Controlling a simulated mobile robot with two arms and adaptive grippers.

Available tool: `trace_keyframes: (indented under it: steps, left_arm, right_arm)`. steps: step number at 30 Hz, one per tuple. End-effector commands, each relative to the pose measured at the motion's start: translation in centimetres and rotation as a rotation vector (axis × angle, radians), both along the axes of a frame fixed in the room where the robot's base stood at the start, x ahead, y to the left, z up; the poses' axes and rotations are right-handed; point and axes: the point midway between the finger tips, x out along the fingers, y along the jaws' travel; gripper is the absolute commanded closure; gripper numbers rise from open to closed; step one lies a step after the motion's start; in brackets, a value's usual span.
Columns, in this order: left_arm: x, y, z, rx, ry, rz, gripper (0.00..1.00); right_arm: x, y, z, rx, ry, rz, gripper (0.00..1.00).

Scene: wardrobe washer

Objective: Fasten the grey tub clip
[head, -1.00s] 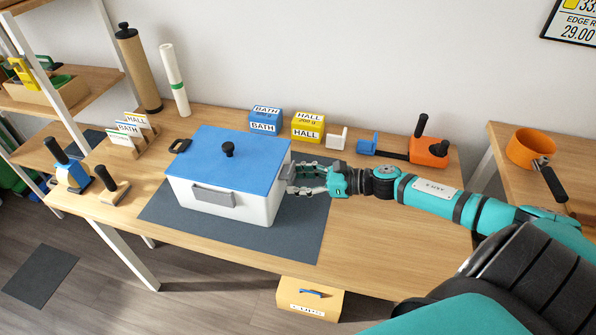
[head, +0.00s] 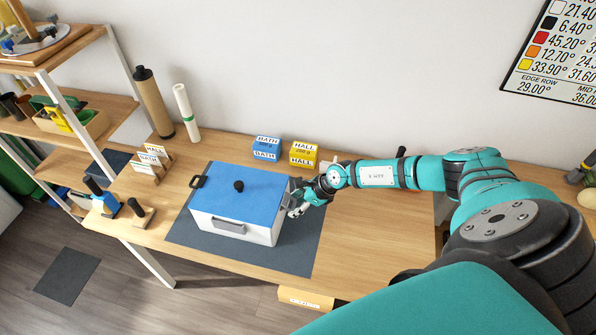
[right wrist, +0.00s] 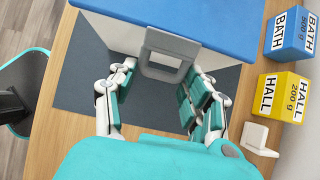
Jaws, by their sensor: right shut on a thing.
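The white tub (head: 232,228) with its blue lid (head: 245,188) and black knob stands on the dark mat. The grey clip (right wrist: 172,42) is a frame with an opening, at the tub's right side by the lid edge. A dark clip (head: 198,181) sticks out at the left end. I cannot tell whether the clip is latched. The left gripper is not in view.
A blue BATH box (head: 266,149) and a yellow HALL box (head: 303,156) stand behind the tub. Label cards (head: 152,160) and hand tools (head: 101,198) are at the left. The mat (head: 300,250) is bare right of the tub.

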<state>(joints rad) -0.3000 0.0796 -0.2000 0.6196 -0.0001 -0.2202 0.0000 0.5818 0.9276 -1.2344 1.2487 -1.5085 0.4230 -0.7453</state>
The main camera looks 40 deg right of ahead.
Motion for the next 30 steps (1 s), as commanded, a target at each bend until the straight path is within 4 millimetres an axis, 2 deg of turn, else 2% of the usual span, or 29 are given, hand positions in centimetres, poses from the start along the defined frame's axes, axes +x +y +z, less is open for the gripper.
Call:
trace_keyframes:
  steps: [1, 6, 18, 30]
  left_arm:
    - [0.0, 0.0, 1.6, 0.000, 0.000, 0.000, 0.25]
    - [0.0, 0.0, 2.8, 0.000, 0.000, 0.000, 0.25]
    - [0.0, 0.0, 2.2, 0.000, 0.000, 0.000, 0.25]
    - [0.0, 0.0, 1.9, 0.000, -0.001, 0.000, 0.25]
  right_arm:
    - [0.5, 0.2, 1.3, -0.024, 0.018, 0.000, 0.83]
    - [0.8, 0.5, 1.6, -0.123, 0.133, 0.001, 0.83]
    - [1.4, 1.1, 2.0, -0.312, 0.362, -0.003, 0.83]
    - [1.5, 1.4, 2.3, -0.382, 0.450, -0.004, 0.83]
